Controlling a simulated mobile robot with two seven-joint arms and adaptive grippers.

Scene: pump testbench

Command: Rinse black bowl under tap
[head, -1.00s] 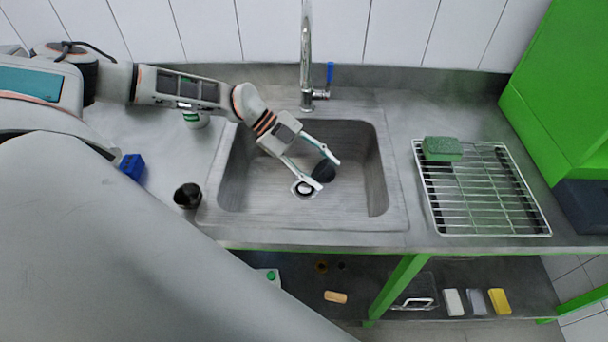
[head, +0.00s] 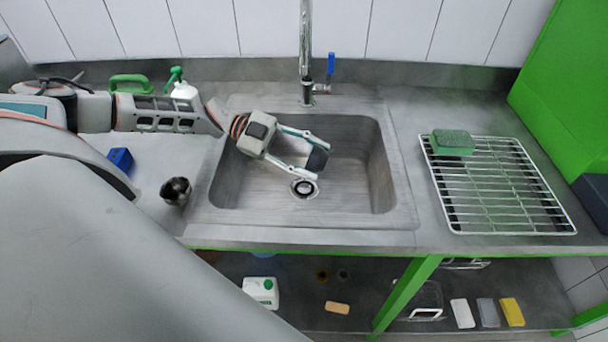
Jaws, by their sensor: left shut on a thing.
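My left gripper (head: 322,162) reaches into the sink basin (head: 345,200) from the left. It is shut on a small black bowl (head: 317,159), which is tilted and partly hidden by the fingers. The bowl is above the drain (head: 304,187), in front of the tap. The chrome tap (head: 306,45) stands at the sink's back edge, its top cut off by the picture. Its blue lever (head: 331,63) points up. I see no water stream. My right gripper is not in view.
A dark metallic cup (head: 176,191) and a blue block (head: 120,158) stand left of the sink. A white bottle with a green top (head: 183,89) is behind my arm. A wire rack (head: 500,205) with a green sponge (head: 452,142) lies right of the sink.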

